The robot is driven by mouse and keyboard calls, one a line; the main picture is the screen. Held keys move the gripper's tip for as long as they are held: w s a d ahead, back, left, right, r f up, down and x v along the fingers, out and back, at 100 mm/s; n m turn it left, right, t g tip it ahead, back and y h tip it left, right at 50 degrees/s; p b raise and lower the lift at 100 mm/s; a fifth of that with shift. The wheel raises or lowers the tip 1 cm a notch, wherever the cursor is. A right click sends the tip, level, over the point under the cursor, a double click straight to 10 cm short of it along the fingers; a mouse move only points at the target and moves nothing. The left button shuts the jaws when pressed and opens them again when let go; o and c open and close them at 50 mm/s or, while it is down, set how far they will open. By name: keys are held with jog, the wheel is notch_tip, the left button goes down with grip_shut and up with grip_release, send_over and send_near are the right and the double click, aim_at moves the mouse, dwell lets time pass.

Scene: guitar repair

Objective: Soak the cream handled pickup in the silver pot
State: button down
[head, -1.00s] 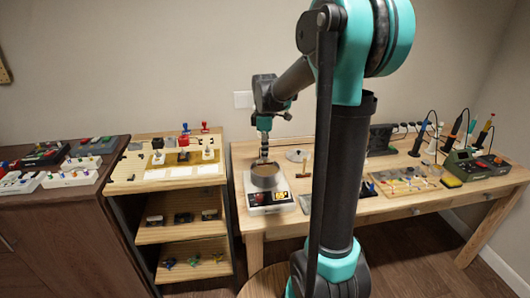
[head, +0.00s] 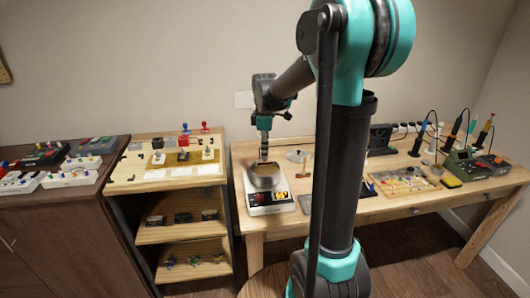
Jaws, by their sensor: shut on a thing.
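The silver pot (head: 265,181) stands on a white hot plate (head: 268,204) at the left end of the wooden workbench. Brown contents show inside the pot. My gripper (head: 264,160) points straight down over the pot, its tip at the pot's mouth. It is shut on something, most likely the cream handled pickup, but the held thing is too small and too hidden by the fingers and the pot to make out.
A shelf unit (head: 140,188) left of the bench holds several small handled pieces on top. A dark cabinet (head: 60,230) stands further left. A green soldering station (head: 475,166) and tools sit at the bench's right. My arm hides the bench's middle.

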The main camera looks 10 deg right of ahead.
jog(key=shift+r, duration=1.95)
